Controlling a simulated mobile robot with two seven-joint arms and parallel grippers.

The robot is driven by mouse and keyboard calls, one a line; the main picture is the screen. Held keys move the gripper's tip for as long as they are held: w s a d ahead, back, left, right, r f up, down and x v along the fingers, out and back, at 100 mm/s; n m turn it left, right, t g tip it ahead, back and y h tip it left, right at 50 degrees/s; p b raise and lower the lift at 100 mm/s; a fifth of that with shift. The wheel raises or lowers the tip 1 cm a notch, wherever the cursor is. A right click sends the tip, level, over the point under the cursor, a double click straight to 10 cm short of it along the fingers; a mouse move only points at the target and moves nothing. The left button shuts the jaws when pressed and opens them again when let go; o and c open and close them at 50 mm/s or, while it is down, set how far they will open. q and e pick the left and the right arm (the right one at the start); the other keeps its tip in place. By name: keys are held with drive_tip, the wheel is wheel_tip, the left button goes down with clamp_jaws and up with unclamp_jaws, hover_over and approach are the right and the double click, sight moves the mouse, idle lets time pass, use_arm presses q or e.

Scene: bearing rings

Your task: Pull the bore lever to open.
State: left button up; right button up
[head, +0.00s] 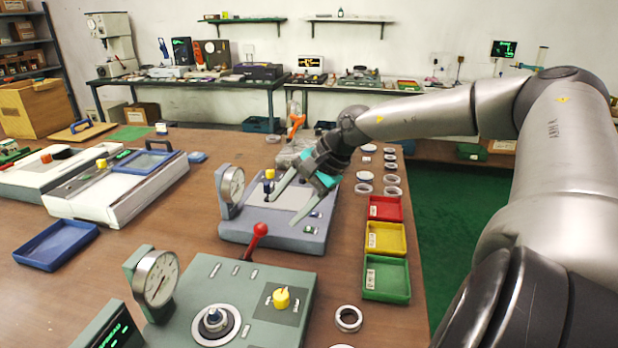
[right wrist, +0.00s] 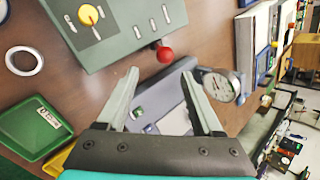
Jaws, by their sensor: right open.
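The lever with a red ball knob (head: 260,229) rises from a slot in the green gauge station (head: 250,290) at the front. In the head view it leans up and slightly right. The knob also shows in the right wrist view (right wrist: 165,54), near the gap between the fingertips. This station carries a round dial (head: 156,278), a spindle (head: 213,321) and a yellow clamp knob (head: 282,298). My right gripper (head: 280,213) is open and empty. It hovers over the blue-grey station, beyond the red knob and apart from it. My left gripper is out of view.
The blue-grey station (head: 285,243) with its own dial (head: 231,186) lies under my right gripper. Red (head: 385,208), yellow (head: 386,238) and green (head: 387,278) trays line the right edge. A loose ring (head: 348,318) lies in front. A blue tray (head: 56,245) sits left.

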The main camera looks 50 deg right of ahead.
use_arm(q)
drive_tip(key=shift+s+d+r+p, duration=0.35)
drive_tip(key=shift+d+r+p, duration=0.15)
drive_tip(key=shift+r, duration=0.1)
use_arm(e)
drive_tip(key=v, duration=0.6)
drive_tip(key=shift+s+d+r, duration=0.2)
drive_tip(key=shift+s+r, duration=0.05)
drive_tip(key=shift+s, duration=0.05)
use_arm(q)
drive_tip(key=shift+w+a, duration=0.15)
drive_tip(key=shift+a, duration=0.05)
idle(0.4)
